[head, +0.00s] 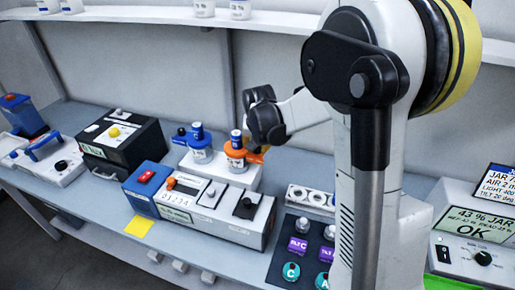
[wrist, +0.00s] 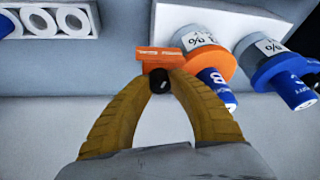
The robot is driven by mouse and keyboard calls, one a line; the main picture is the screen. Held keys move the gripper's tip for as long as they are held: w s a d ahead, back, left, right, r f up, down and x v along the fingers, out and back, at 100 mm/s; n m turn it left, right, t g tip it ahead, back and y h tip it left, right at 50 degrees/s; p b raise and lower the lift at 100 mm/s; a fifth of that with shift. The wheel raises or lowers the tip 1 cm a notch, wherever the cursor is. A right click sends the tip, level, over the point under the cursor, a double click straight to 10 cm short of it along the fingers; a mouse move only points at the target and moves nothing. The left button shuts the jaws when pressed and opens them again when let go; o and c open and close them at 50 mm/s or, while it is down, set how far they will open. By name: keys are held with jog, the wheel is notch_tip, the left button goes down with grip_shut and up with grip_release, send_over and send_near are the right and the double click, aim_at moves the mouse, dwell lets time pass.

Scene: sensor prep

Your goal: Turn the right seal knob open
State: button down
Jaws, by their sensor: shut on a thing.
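The right sensor jar (head: 236,163) has an orange collar (head: 234,149) and a blue top, and stands on a white block (head: 221,172). In the wrist view, the orange collar (wrist: 208,58) has an orange side arm (wrist: 157,55). The right seal knob (wrist: 159,80), small and black, sits at its end. My gripper (wrist: 160,78) has its yellow fingers shut on this knob from both sides. In the head view, my gripper (head: 261,152) is at the right side of the orange collar, and the knob is hidden. The knob's turned angle cannot be told.
A second jar with a blue collar (head: 200,142) stands close on the left; it also shows in the wrist view (wrist: 275,65). A control box (head: 207,201) lies in front. A white holder with round holes (head: 310,197) and a dark tray (head: 295,250) are to the right.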

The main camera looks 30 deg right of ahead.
jog(key=m+h, duration=0.1)
jog(key=m, duration=0.1)
jog(key=m+g, duration=0.1)
jog(key=m, duration=0.2)
jog(key=shift+h, duration=0.4)
jog(key=shift+m, duration=0.4)
jog(key=c, duration=1.2)
grip_release()
jog(key=v, duration=1.2)
jog(key=shift+w, duration=0.25)
